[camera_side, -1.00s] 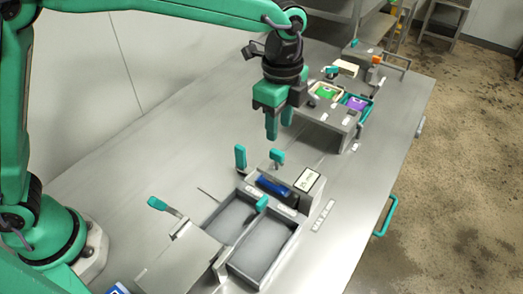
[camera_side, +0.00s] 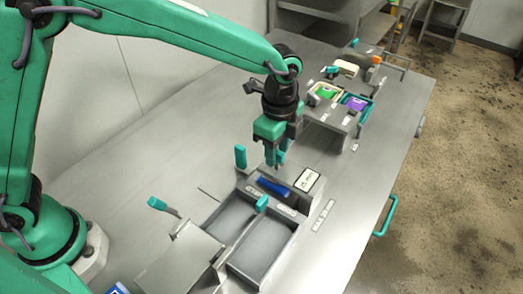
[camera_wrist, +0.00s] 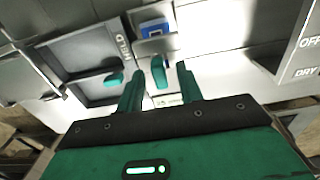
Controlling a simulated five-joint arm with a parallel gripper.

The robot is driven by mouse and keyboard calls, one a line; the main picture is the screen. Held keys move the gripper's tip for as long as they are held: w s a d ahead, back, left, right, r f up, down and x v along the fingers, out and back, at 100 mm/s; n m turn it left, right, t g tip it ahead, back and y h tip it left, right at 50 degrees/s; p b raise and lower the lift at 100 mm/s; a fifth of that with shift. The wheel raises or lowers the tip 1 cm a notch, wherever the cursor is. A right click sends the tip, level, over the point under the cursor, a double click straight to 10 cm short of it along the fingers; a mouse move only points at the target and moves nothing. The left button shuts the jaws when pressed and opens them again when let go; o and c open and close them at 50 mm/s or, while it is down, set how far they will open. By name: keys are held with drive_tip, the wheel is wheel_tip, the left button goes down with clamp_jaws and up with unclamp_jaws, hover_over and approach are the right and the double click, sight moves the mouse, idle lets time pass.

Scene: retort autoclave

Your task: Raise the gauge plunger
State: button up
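The gauge plunger appears to be the small teal knob (camera_wrist: 158,72) behind the blue window of the grey gauge block (camera_side: 299,201). In the wrist view it stands between the fingertips of my gripper (camera_wrist: 160,68), with a gap showing on each side. In the side view my gripper (camera_side: 275,161) points down just above the back of the block, and its fingers mostly hide the knob. My gripper is open and holds nothing. The blue window (camera_side: 274,187) also shows in the wrist view (camera_wrist: 155,28).
An upright teal lever (camera_side: 240,157) stands close left of my gripper. Another teal handle (camera_side: 262,203) is at the front of the block, above open grey basins (camera_side: 262,273). A further teal lever (camera_side: 163,206) is at left. A rack with green and purple packs (camera_side: 341,121) stands behind.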

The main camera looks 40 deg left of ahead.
clamp_jaws()
drive_tip(key=shift+r, duration=1.3)
unclamp_jaws()
wheel_tip(320, 180, up, 8)
